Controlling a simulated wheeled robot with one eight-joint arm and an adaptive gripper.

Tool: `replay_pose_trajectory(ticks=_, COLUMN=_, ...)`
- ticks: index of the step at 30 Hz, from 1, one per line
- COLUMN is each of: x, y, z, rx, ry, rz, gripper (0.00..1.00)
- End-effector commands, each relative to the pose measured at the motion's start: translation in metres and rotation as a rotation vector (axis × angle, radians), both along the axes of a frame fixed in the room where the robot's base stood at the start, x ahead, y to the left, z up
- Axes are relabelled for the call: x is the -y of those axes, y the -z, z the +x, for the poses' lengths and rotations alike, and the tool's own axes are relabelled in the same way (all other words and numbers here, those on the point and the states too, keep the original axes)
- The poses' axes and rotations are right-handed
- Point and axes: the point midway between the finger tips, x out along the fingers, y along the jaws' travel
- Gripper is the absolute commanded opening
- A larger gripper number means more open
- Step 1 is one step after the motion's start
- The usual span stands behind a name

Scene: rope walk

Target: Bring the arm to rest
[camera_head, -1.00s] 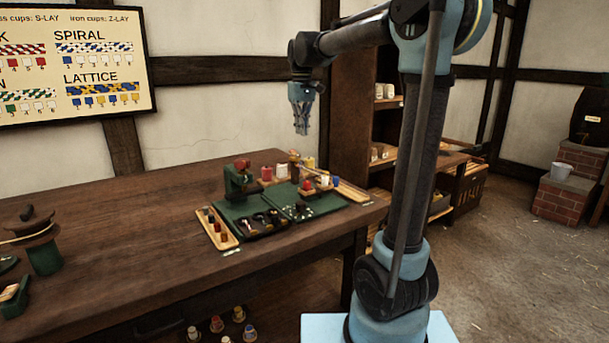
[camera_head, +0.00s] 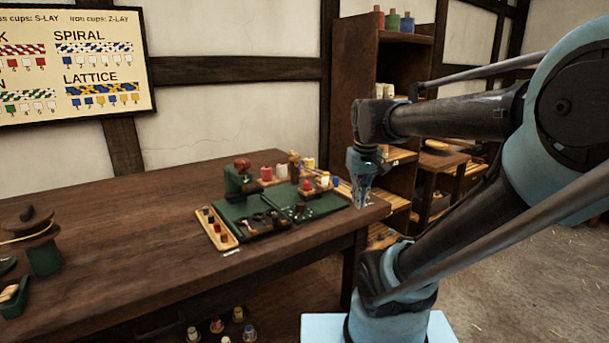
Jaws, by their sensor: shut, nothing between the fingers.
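My gripper (camera_head: 361,205) hangs fingers down from my blue and black arm, in front of the right end of the wooden workbench (camera_head: 130,232) as seen in the head view. Its fingers are shut with nothing between them.
On the bench are a green mat (camera_head: 322,210) with small parts, a wooden tray of spools (camera_head: 216,228) and a green device (camera_head: 240,180). A shelf (camera_head: 357,72) with spools stands behind the arm. Open floor lies to the right.

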Motion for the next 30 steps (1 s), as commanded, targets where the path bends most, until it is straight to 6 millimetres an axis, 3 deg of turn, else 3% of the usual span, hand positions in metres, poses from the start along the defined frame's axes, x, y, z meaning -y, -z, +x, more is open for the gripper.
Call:
replay_pose_trajectory(ticks=6, x=0.02, y=0.059, z=-0.05, rx=0.029, ry=0.089, rz=0.007, gripper=0.0)
replay_pose_trajectory(ticks=13, x=0.031, y=0.106, z=-0.083, rx=0.053, ry=0.157, rz=0.011, gripper=0.0)
replay_pose_trajectory(ticks=18, x=0.033, y=0.119, z=-0.091, rx=0.059, ry=0.175, rz=0.012, gripper=0.0)
replay_pose_trajectory(ticks=30, x=0.033, y=0.12, z=-0.091, rx=0.06, ry=0.175, rz=0.012, gripper=0.0)
